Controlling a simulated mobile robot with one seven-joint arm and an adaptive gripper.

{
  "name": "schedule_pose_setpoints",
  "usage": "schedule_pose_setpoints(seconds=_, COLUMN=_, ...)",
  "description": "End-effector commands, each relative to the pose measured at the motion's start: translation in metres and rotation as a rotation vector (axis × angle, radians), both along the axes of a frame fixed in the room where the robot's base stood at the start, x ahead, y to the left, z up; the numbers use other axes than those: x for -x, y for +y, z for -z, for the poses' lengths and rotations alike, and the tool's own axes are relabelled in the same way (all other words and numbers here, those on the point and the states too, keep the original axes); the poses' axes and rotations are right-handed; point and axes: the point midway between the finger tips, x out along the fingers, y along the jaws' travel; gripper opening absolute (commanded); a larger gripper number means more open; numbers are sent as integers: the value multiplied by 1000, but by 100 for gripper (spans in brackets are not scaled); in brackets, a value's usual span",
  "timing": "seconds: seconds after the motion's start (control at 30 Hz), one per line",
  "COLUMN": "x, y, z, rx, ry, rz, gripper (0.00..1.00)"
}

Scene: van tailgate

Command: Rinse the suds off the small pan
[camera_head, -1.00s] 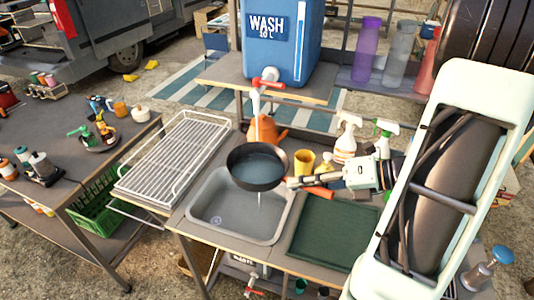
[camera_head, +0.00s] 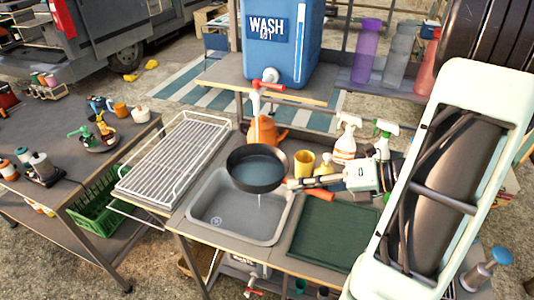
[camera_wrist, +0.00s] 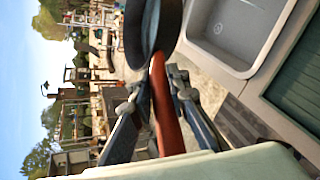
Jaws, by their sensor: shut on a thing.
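The small dark pan (camera_head: 257,170) is held roughly level above the grey sink (camera_head: 240,232), under the tap spout. Its inside looks blue-grey, like water; no suds can be made out. A thin pale stream shows below the pan. My gripper (camera_head: 297,184) is shut on the pan's red handle, to the right of the pan. In the wrist view, my gripper (camera_wrist: 154,92) has its fingers on either side of the red handle (camera_wrist: 165,115), with the pan (camera_wrist: 152,28) beyond. The tap (camera_head: 270,80) with a red lever is on the blue water tank (camera_head: 285,40).
A wire drying rack (camera_head: 176,160) stands left of the sink and a green mat (camera_head: 333,232) lies right. An orange watering can (camera_head: 265,130), a yellow cup (camera_head: 304,162) and spray bottles (camera_head: 346,138) stand behind, near my arm.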

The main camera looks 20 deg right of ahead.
Motion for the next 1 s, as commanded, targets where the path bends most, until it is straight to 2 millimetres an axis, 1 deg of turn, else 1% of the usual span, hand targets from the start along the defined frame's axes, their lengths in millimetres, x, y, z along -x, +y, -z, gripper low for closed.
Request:
schedule_pose_setpoints(seconds=0.03, x=4, y=1, z=-9, rx=-3, ry=-1, rz=1, gripper=0)
schedule_pose_setpoints(seconds=0.1, x=9, y=3, z=-14, rx=-2, ry=0, rz=0, gripper=0)
schedule_pose_setpoints(seconds=0.5, x=37, y=11, z=-33, rx=0, ry=-2, rz=2, gripper=0)
schedule_pose_setpoints(seconds=0.67, x=42, y=13, z=-37, rx=-2, ry=-2, rz=0, gripper=0)
schedule_pose_setpoints(seconds=1.0, x=43, y=13, z=-37, rx=-2, ry=-2, rz=0, gripper=0)
